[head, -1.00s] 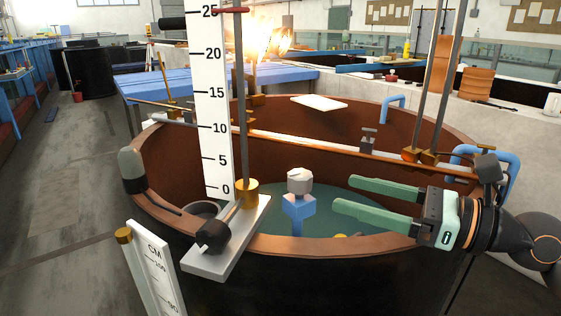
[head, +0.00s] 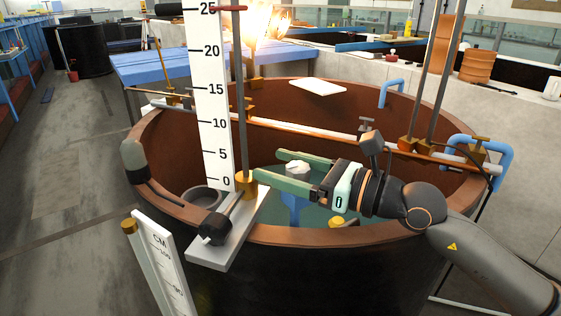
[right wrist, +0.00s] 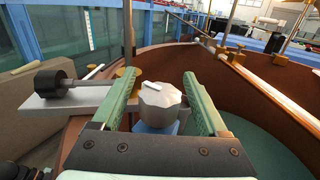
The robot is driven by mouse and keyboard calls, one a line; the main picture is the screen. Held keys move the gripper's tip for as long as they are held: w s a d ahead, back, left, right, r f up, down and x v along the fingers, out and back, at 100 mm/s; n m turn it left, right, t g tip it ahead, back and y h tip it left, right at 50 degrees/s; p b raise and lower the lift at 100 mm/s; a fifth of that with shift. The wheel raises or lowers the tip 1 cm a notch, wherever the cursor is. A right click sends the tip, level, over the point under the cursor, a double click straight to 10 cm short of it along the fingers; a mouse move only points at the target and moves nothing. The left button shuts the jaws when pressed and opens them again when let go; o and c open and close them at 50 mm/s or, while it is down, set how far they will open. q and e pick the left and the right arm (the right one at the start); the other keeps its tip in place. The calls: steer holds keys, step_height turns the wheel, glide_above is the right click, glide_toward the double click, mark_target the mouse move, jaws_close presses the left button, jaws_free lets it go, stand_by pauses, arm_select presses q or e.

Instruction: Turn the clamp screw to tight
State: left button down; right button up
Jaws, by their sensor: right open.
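The clamp screw appears to be the grey faceted knob (head: 297,168) on a blue block (head: 294,208) inside the round tank. In the right wrist view the grey knob (right wrist: 160,104) has a white bar across its top, tilted slightly. My right gripper (head: 265,169) is open, with its two green fingers on either side of the knob. The right wrist view also shows the open fingers (right wrist: 160,76) with gaps to the knob on both sides. I cannot tell whether the fingers are level with it. My left gripper is not in view.
The brown tank rim (head: 350,236) passes below my right arm. A white upright scale (head: 211,110) and a rod with a brass collar (head: 246,183) stand left of the fingers. A black-knobbed bar (head: 213,228) lies at the front. A rail (head: 320,134) crosses the tank.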

steer(key=shift+a, duration=0.1)
steer(key=shift+c, duration=0.3)
jaws_close()
arm_select(q)
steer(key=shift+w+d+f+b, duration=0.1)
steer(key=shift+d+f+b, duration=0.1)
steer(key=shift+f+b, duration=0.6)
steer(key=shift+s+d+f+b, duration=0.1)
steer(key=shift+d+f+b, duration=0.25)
steer(key=shift+b, duration=0.8)
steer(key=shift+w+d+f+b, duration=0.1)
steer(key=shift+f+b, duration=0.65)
steer(key=shift+b, duration=0.2)
arm_select(e)
steer(key=shift+s+n+g+y, duration=0.15)
steer(key=shift+n+g+y, duration=0.35)
steer(key=shift+n+g, duration=0.5)
